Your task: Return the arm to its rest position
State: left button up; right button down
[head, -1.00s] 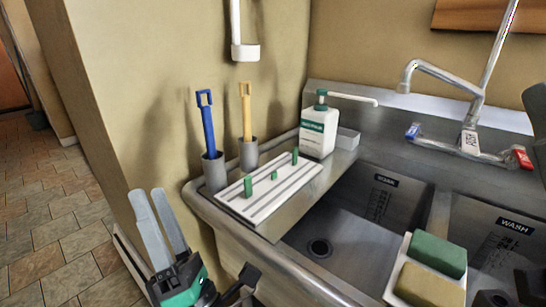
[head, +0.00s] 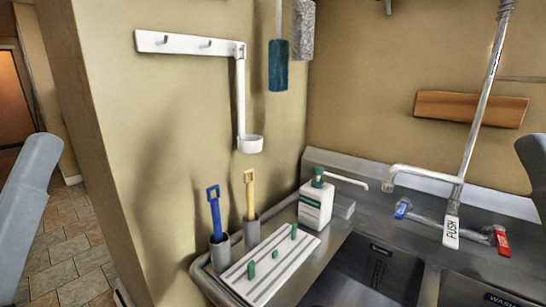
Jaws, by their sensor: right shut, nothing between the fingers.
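Only the grey edge of my right gripper (head: 533,165) shows at the right border of the head view, over the sink area. It is shut and empty, and its fingertips are cut off or unclear. A smooth grey piece of my own arm stands at the left border, in front of the wall and floor. No jaws of my left gripper can be made out.
A blue-handled tool (head: 214,212) and a yellow-handled tool (head: 250,195) stand in grey cups beside a white ribbed board (head: 268,272). A soap bottle (head: 315,205), faucet (head: 425,173) and sink (head: 365,268) lie right. A white rack (head: 180,43) hangs above.

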notch_tip(320, 180, up, 24)
jog(key=p, duration=2)
jog(key=shift+f, duration=0.2)
